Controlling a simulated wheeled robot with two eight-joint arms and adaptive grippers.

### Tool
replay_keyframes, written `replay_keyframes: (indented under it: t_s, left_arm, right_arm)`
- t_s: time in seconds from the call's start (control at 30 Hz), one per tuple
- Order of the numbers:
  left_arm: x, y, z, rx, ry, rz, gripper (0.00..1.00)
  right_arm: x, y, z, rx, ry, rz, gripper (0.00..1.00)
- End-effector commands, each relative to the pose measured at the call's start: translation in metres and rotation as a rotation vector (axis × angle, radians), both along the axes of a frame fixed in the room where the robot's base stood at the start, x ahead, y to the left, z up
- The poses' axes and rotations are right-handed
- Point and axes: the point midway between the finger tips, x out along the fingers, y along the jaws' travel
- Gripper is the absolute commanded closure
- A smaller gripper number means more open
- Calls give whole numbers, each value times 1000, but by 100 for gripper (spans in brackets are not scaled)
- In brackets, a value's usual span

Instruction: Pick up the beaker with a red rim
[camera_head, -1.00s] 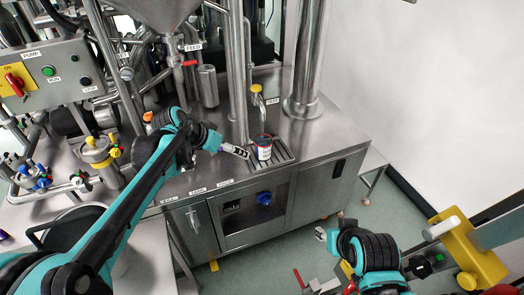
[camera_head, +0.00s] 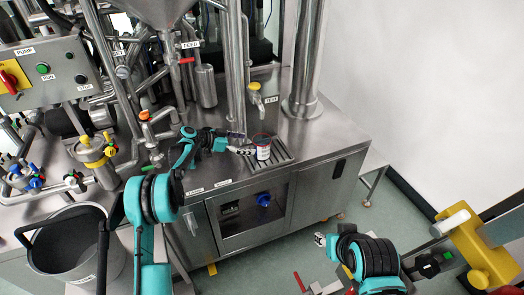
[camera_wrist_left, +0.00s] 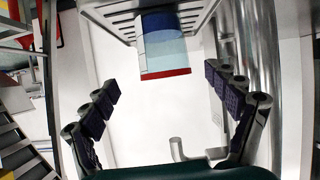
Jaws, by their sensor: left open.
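The beaker with a red rim (camera_head: 263,152) stands upright on the slotted drip tray (camera_head: 284,158) at the counter's front right. It has a white label with red marks. My left gripper (camera_head: 243,149) is just to its left, low over the counter. In the left wrist view the beaker (camera_wrist_left: 165,52) looks clear bluish with a red rim, seen upside down. The open fingers of my left gripper (camera_wrist_left: 165,100) are spread on either side of its line, with the beaker ahead of them and nothing held. My right gripper (camera_head: 321,240) is low at the front right, far from the beaker.
A tap with a yellow top (camera_head: 254,92) hangs behind the beaker. A thick steel column (camera_head: 303,70) stands at its right, and a thinner pipe (camera_head: 236,75) behind it. A grey bucket (camera_head: 75,255) is at the lower left. The counter right of the tray is clear.

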Motion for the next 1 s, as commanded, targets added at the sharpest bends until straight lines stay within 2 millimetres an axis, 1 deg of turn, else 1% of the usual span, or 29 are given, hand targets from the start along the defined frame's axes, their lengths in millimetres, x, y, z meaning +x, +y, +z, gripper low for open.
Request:
replay_keyframes:
  t_s: [0.03, 0.1, 0.27, 0.4, 0.57, 0.73, 0.83, 0.9, 1.0]
  left_arm:
    - [3, 0, -10, -11, -16, -12, 12]
    - [6, 0, -19, -22, -37, -27, 12]
    - [9, -4, -28, -33, -62, -43, 12]
    - [15, -17, -35, -35, -64, -45, 12]
    - [19, -29, -42, -34, -63, -44, 12]
    - [27, -48, -55, -34, -63, -45, 12]
    - [32, -62, -60, -34, -62, -44, 12]
    - [35, -66, -60, -34, -62, -42, 12]
    - [35, -67, -59, -34, -62, -41, 12]
  right_arm:
    - [0, 0, -2, 0, 0, 0, 60]
    - [0, 0, -3, 0, 0, 0, 60]
    - [0, 0, -5, 0, 0, 0, 60]
    - [0, 0, -10, 0, 0, 0, 60]
    - [0, 0, -17, 0, 0, 0, 60]
    - [0, 0, -32, 0, 0, 0, 60]
    - [0, 0, -38, 0, 0, 0, 60]
    - [0, 0, -39, 0, 0, 0, 60]
    - [0, 0, -38, 0, 0, 0, 60]
